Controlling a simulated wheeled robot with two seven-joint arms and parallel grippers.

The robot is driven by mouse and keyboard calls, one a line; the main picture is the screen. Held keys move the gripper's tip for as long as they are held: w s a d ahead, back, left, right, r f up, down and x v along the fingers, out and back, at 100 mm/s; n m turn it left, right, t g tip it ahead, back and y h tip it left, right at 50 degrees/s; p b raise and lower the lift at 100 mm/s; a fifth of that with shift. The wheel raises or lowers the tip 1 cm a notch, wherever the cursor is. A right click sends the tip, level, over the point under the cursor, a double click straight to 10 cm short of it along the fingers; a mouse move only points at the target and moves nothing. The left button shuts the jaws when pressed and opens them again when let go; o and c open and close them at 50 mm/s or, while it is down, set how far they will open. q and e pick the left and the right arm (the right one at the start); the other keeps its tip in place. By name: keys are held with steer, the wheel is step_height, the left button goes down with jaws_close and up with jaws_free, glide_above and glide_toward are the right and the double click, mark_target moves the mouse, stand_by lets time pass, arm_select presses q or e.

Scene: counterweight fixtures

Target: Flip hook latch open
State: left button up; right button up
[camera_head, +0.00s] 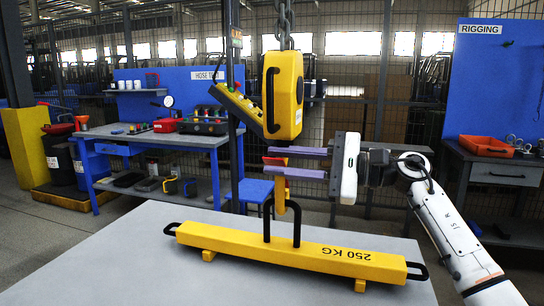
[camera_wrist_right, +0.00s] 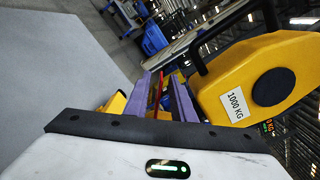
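A yellow hoist block (camera_head: 284,95) hangs from a chain. In the right wrist view the block (camera_wrist_right: 270,85) carries a 1000 KG label. A yellow hook (camera_head: 281,192) hangs below it, with a red-orange latch (camera_head: 276,161) near its top. My right gripper (camera_head: 268,162) comes in from the right with purple fingers apart, one above the other, at the latch. In the right wrist view a red piece (camera_wrist_right: 166,92) shows between the fingers; contact cannot be told. The hook's lower end overlaps the black handle (camera_head: 282,222) of the weight below. My left gripper is out of view.
A yellow 250 KG beam weight (camera_head: 290,255) lies on the grey table (camera_head: 110,265). A yellow button pendant (camera_head: 237,106) hangs left of the block. A blue workbench (camera_head: 150,138) stands behind left, and a rigging bench with an orange tray (camera_head: 487,146) behind right.

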steer(key=shift+x, duration=1.1)
jaws_close()
stand_by(0.7)
